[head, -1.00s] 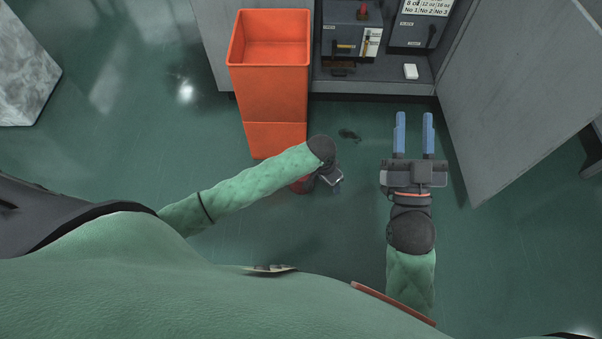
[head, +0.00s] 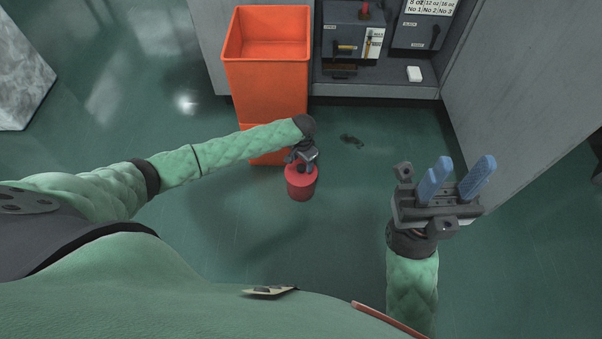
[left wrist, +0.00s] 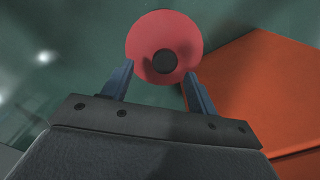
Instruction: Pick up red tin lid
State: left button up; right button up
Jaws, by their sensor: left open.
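A red tin (head: 301,190) stands on the green floor in front of the orange bin. Its round red lid (left wrist: 190,40) has a dark round knob (left wrist: 165,61) at the centre. In the head view my left gripper (head: 303,160) is over the tin and covers part of the lid. In the left wrist view my left gripper (left wrist: 158,70) is open, with the lid and knob showing just past its fingertips. I cannot tell whether the fingers touch the knob. My right gripper (head: 460,166) is open and empty, with blue fingers, at the right.
The tall orange bin (head: 268,75) stands close behind the tin; it also shows in the left wrist view (left wrist: 255,95). A grey cabinet (head: 385,90) holds machines and a small white block (head: 414,74). The floor in front is clear.

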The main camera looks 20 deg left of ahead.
aim_at(301, 167)
pick_arm(q)
jog(key=shift+w+a+f+b, duration=0.15)
jog(key=shift+f+b, duration=0.35)
jog(key=shift+f, duration=0.9)
jog(key=shift+w+a+f+b, duration=0.15)
jog(key=shift+f+b, duration=0.3)
jog(key=shift+f, duration=0.95)
jog(key=c, duration=1.1)
jog(key=shift+r, duration=0.15)
